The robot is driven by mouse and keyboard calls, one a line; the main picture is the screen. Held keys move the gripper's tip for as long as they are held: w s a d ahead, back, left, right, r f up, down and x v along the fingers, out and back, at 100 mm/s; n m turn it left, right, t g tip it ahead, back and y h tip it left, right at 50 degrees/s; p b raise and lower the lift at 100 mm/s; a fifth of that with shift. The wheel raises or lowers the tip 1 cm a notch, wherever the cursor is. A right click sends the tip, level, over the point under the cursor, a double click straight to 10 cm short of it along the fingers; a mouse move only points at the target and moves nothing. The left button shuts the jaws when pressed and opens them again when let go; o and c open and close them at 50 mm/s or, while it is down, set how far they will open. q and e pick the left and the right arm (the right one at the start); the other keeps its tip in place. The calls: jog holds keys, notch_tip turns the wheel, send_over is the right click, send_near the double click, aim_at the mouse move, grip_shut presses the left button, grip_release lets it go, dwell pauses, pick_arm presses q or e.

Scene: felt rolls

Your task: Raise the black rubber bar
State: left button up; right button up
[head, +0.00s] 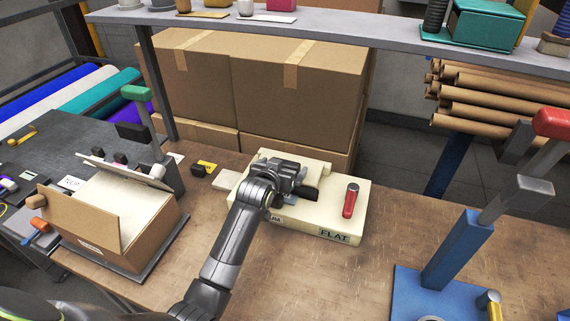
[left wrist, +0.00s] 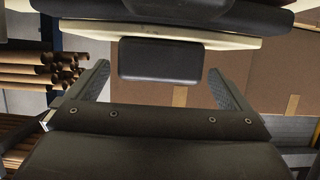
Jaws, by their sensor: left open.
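A black, rounded block, which looks like the black rubber bar (left wrist: 160,60), shows in the left wrist view against a cream edge. It lies between the two fingers of my left gripper (left wrist: 160,76), with a gap on each side. In the head view my left gripper (head: 296,183) is over the cream machine (head: 335,218) marked FLAT. A dark end beside the gripper may be the bar (head: 308,194); the gripper hides much of it. The left gripper is open and holds nothing. My right gripper is not in view.
A box with raised flaps (head: 105,225) stands at left beside a green-handled lever (head: 136,93). A blue stand with a red-topped lever (head: 455,250) is at right. Cardboard boxes (head: 290,95) stand behind.

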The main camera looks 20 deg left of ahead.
pick_arm(q)
jog(key=shift+x, duration=1.3)
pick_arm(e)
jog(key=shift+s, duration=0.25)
